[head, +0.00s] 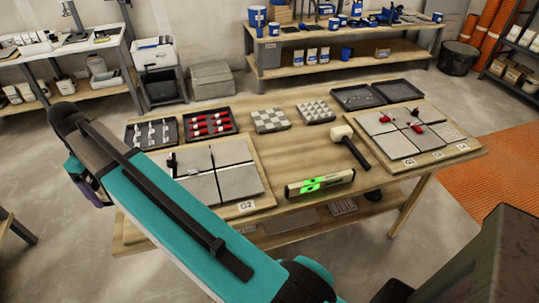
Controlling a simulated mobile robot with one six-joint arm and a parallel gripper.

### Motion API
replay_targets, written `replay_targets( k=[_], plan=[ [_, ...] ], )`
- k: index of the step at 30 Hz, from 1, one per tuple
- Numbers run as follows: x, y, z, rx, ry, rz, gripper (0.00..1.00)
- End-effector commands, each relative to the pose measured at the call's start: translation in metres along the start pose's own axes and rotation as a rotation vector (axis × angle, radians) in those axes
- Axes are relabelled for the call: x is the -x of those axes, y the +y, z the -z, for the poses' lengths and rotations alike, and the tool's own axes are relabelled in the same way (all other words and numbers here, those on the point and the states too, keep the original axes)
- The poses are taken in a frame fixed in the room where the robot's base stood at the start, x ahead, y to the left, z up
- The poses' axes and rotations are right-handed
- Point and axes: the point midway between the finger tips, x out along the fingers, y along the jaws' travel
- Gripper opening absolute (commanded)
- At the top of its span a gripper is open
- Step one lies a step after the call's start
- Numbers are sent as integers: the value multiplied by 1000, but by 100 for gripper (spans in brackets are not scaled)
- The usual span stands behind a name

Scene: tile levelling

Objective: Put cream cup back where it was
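I cannot make out a cream cup for certain in the head view. My teal arm crosses the left and front of the picture and hides part of the worktable (285,232) and of the left tile board. My gripper does not show, so I cannot see whether it holds anything.
The left tile board (262,190) and right tile board (455,128) lie on the worktable. Between them are a mallet (343,134) and a green-lit level (320,184). A tray of red pieces (236,129) and a tray of pale pieces (130,136) stand behind; two dark trays (343,107) stand back right.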

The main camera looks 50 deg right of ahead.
Motion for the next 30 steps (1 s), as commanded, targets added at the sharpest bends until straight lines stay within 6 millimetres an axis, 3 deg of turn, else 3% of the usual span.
replay_targets(
  k=[8, 14, 20, 30],
  plan=[
    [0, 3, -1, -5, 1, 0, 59],
    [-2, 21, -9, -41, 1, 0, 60],
    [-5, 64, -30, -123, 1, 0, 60],
    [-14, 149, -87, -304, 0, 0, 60]
  ],
)
